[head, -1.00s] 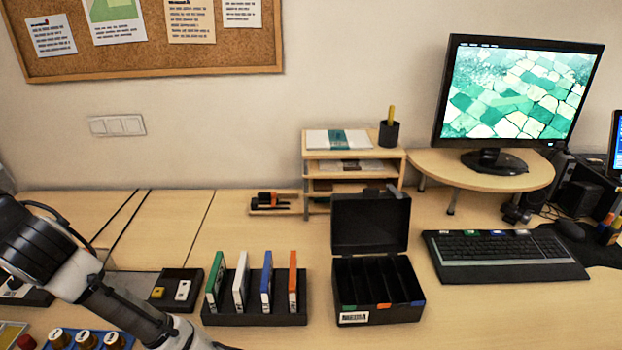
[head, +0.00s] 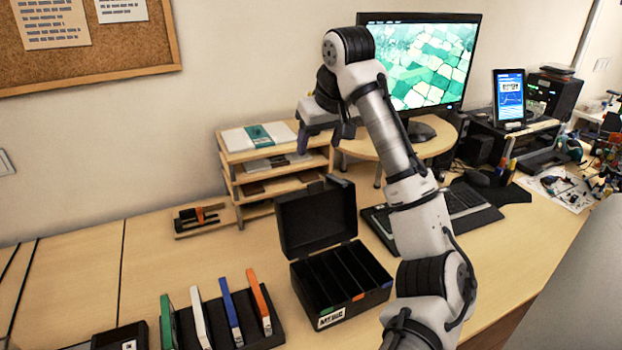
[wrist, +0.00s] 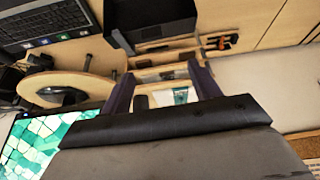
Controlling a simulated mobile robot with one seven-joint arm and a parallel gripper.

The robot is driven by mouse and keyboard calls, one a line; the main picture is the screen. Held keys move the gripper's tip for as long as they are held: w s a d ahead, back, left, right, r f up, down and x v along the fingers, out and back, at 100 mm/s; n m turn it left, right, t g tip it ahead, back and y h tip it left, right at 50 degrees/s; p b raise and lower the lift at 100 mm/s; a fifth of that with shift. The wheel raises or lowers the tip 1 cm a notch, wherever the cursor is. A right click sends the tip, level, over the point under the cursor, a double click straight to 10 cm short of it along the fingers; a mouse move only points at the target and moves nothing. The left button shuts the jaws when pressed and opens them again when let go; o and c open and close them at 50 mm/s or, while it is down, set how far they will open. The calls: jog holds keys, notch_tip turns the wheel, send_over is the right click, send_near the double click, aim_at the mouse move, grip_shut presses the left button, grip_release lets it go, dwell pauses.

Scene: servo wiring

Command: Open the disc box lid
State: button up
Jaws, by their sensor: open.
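The black disc box (head: 345,305) stands on the desk with its lid (head: 316,217) raised, tilted back and wide open. Its dark inner slots show and look empty, with small green, orange and blue marks along the front edge and a white label. In the wrist view the box (wrist: 150,32) shows at the top, partly cut off. My gripper (head: 325,146) is open and empty, in the air above and behind the box, near the shelf unit. Its two fingers stand wide apart in the wrist view (wrist: 163,85). The gripper is apart from the lid.
A black rack (head: 262,337) with green, white, blue and orange disc cases stands left of the box. A wooden shelf unit (head: 236,188) stands behind it. The monitor (head: 440,65) and keyboard (head: 470,205) are to the right. The desk at left is mostly clear.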

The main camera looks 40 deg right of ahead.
aim_at(315, 183)
jog(key=x, duration=0.4)
jog(key=s+p+x, duration=0.1)
jog(key=x, duration=0.3)
jog(key=d+x, duration=0.1)
jog(key=x, duration=0.4)
jog(key=shift+s+f+p, duration=0.2)
jog(key=shift+f+p, duration=0.1)
jog(key=shift+f, duration=0.1)
jog(key=shift+c, duration=0.4)
grip_shut()
jog(key=shift+w, duration=0.1)
